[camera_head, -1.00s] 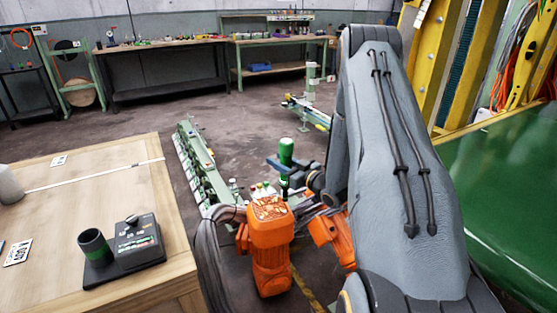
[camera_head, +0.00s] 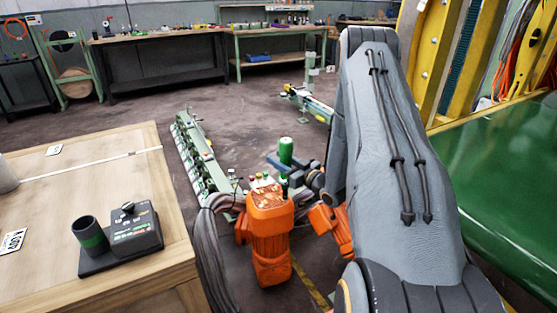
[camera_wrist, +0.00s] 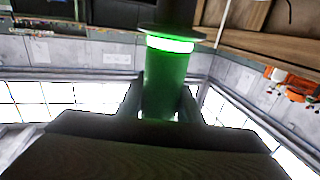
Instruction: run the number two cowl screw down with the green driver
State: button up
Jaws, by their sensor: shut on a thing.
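My gripper (camera_head: 284,163) is shut around the green driver (camera_head: 286,149), which stands out above and ahead of my arm in the head view. In the wrist view the driver (camera_wrist: 165,85) is between the two fingers of my gripper (camera_wrist: 160,105), with a bright lit green ring and a wider dark collar above it. The driver's tip is hidden in both views. The number two cowl screw cannot be made out in either view.
A wooden table (camera_head: 100,180) at left carries a black dock (camera_head: 125,240) with an empty-looking cup. A green rail with several clamps (camera_head: 195,150) lies on the floor beyond. A large glossy green surface (camera_head: 500,170) and yellow frame (camera_head: 470,60) stand close at right. Open floor lies ahead.

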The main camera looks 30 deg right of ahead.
jog(key=shift+f+b, duration=0.5)
jog(key=shift+f, duration=0.6)
dwell(2.1)
